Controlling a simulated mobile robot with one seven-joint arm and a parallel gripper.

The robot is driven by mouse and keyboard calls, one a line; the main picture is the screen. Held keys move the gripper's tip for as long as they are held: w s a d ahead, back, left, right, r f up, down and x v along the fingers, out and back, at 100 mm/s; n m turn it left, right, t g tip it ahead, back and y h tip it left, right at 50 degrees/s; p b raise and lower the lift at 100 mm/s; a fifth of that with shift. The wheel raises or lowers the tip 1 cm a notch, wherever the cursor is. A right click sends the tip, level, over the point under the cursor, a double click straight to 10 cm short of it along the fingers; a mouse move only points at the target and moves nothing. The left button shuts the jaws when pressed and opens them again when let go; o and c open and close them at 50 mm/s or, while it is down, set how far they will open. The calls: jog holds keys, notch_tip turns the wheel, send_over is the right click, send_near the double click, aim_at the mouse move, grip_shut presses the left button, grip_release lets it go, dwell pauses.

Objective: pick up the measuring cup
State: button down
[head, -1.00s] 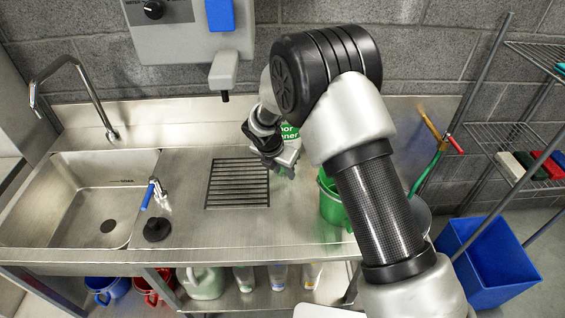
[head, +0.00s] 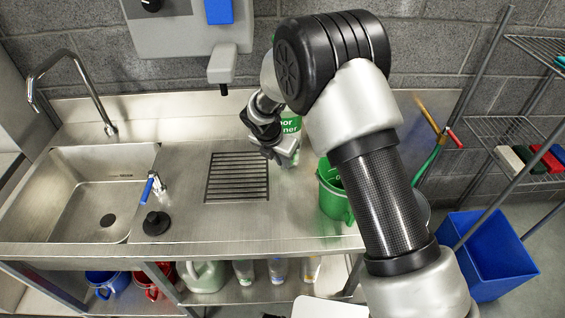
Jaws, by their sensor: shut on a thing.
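My gripper (head: 284,156) is above the steel counter, to the right of the drain grate and in front of a green-labelled cleaner bottle (head: 290,124). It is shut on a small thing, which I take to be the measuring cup. The cup is mostly hidden by the fingers and too small to make out clearly. My arm comes in from the lower right and covers part of the counter.
A green bucket (head: 335,200) stands on the counter right of my gripper. A sink (head: 98,190) and a black plunger-like item (head: 156,223) are left of the drain grate (head: 237,178). A blue bin (head: 490,258) is at right. The counter's front middle is clear.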

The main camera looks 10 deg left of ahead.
jog(key=shift+r, duration=4.25)
jog(key=c, duration=2.4)
grip_release()
jog(key=shift+c, duration=0.2)
grip_shut()
